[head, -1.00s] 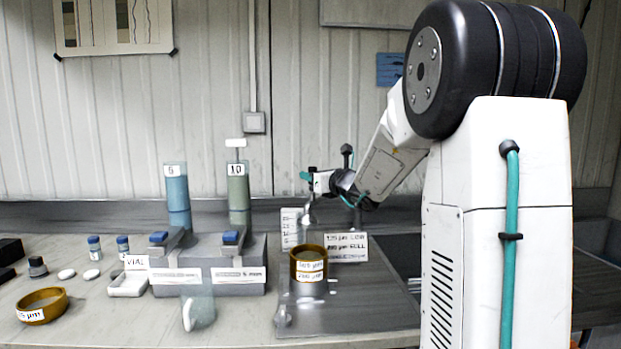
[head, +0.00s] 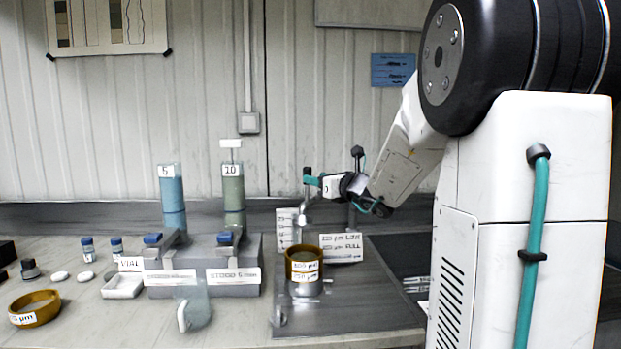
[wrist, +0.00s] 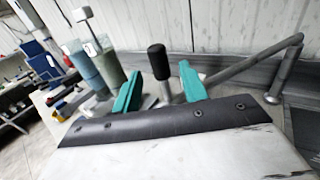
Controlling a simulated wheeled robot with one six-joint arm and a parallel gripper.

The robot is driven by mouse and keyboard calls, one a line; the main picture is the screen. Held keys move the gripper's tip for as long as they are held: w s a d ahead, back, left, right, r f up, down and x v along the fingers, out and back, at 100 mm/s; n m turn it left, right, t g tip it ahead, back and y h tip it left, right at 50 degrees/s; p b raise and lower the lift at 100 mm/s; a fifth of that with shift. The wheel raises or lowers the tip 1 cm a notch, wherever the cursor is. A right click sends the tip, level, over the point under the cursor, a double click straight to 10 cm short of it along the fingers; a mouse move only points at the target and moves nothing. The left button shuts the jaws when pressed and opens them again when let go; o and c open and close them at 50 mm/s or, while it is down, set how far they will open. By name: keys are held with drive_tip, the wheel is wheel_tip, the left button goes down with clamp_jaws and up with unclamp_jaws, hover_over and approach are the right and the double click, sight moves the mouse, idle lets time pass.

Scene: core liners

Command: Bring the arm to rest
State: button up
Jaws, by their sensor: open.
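My gripper (head: 313,180) is in the air in the head view, above the back of the grey metal plate and behind the brass sieve stack. In the wrist view its two teal fingers (wrist: 160,88) are spread apart. A black knob (wrist: 158,62) on a stem shows between and beyond them; I see nothing held. My white arm (head: 405,165) reaches down to the left from its black shoulder joint.
A brass sieve stack (head: 304,265) stands on the metal plate (head: 350,315). Left of it are a grey stand (head: 203,285) with blue and green tubes (head: 232,185), a clear cup (head: 193,312), a white tray (head: 122,287), a brass ring (head: 35,308), and small vials.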

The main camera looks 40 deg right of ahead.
drive_tip(key=s, duration=0.2)
drive_tip(key=shift+s, duration=0.3)
idle(0.3)
